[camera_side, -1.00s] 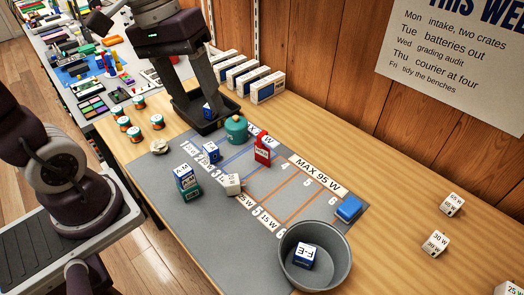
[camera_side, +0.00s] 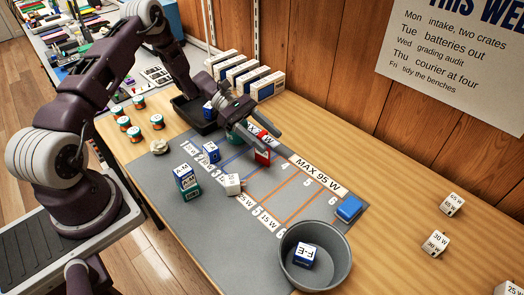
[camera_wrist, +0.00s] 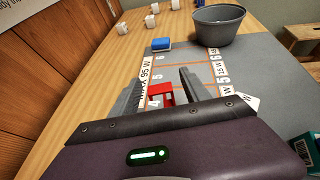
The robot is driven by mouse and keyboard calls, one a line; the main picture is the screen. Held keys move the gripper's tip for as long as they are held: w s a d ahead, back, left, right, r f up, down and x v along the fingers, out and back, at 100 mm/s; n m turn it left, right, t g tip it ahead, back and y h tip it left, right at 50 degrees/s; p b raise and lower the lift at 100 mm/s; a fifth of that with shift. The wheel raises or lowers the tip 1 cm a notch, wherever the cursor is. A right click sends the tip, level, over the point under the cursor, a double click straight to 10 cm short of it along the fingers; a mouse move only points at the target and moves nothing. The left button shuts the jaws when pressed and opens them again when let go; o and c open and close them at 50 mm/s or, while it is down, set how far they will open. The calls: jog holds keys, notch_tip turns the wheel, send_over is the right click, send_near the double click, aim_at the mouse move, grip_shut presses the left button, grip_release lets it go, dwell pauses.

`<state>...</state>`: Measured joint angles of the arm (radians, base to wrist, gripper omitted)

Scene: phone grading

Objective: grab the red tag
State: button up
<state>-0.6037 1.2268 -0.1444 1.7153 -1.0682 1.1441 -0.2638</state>
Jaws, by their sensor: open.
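The red tag (camera_side: 262,157) stands upright on the grey mat (camera_side: 262,215), near the lane marked 4. In the wrist view the red tag (camera_wrist: 161,94) shows between the two fingers, ahead of the palm. My gripper (camera_side: 265,140) is open, with its fingers reaching over the tag's top in the side view and hiding its upper part. In the wrist view my gripper (camera_wrist: 160,88) has a finger on each side of the tag, with gaps visible. I cannot tell whether either finger touches it.
A grey bowl (camera_side: 326,240) holds a blue-white cube (camera_side: 304,255). A blue block (camera_side: 348,209) lies at the mat's right edge. White boxes (camera_side: 243,75) line the wall.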

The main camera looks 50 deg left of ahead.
jog(key=shift+x, duration=1.05)
grip_shut()
jog(key=shift+r, duration=0.15)
